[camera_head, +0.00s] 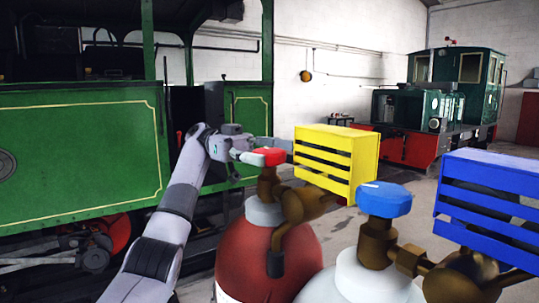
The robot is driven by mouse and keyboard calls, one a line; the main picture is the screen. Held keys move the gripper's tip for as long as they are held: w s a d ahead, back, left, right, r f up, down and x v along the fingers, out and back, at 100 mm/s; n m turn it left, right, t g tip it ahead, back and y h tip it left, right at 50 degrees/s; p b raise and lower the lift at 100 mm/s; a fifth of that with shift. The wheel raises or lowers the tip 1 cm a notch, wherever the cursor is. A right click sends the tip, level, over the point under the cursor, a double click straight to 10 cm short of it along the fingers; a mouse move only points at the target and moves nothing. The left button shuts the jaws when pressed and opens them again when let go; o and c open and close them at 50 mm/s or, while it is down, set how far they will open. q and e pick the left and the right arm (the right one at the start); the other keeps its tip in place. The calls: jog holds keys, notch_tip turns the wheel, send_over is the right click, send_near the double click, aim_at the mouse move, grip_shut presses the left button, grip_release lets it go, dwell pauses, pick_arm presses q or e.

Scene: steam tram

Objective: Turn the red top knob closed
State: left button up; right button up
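The red top knob (271,156) sits on a brass valve (268,186) on top of a dark red gas cylinder (255,262). My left gripper (268,150) comes in from the left at the height of the knob. Its two fingers are spread, one on the far side of the knob and one at its near left edge. I cannot tell whether either finger touches the knob. My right gripper is not in view.
A yellow slatted box (337,160) is just right of the red knob. A white cylinder (355,283) with a blue knob (384,199) and a blue slatted box (490,203) stand nearer right. A green tram (80,155) stands left; a green locomotive (420,110) stands behind.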

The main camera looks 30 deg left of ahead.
aim_at(269, 150)
pick_arm(q)
notch_tip(269, 150, up, 8)
jog(key=shift+f, duration=0.2)
jog(key=shift+d+r, duration=0.15)
jog(key=shift+r, duration=1.05)
